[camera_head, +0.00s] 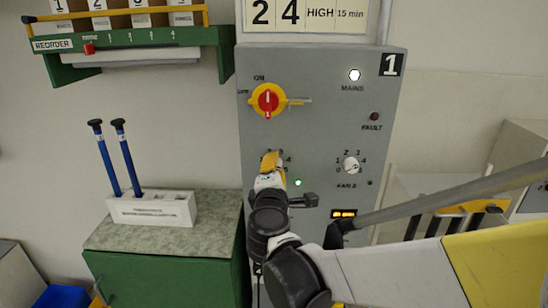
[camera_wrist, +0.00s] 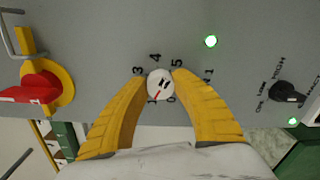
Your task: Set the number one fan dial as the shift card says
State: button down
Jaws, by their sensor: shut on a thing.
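The grey panel (camera_head: 320,130) carries a plate marked 1 (camera_head: 390,65). My gripper (camera_head: 271,162) is at its left dial, which my yellow fingers mostly hide in the head view. In the wrist view my gripper (camera_wrist: 163,80) has its two fingers closed against opposite sides of this round white dial (camera_wrist: 160,86). A short red mark on the dial lies at its lower left, near a numeral that looks like 1; the exact setting is hard to tell. The shift card (camera_head: 305,14) above the panel shows 2, 4, HIGH and 15 min; its top is cut off.
A second fan dial (camera_head: 351,165) is to the right. A red-and-yellow switch (camera_head: 267,100) sits above my gripper. A black selector knob (camera_wrist: 285,93) is near in the wrist view. A green lamp (camera_head: 298,183) is lit. A green cabinet (camera_head: 165,270) stands left.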

jog(key=m, duration=0.4)
jog(key=shift+y, duration=0.3)
jog(key=shift+m, duration=1.7)
jog(key=c, duration=1)
grip_release()
jog(key=shift+d+m, duration=0.1)
jog(key=shift+m, duration=0.2)
jog(key=s, duration=1.2)
jog(key=shift+a+r, duration=0.2)
jog(key=shift+r, duration=0.1)
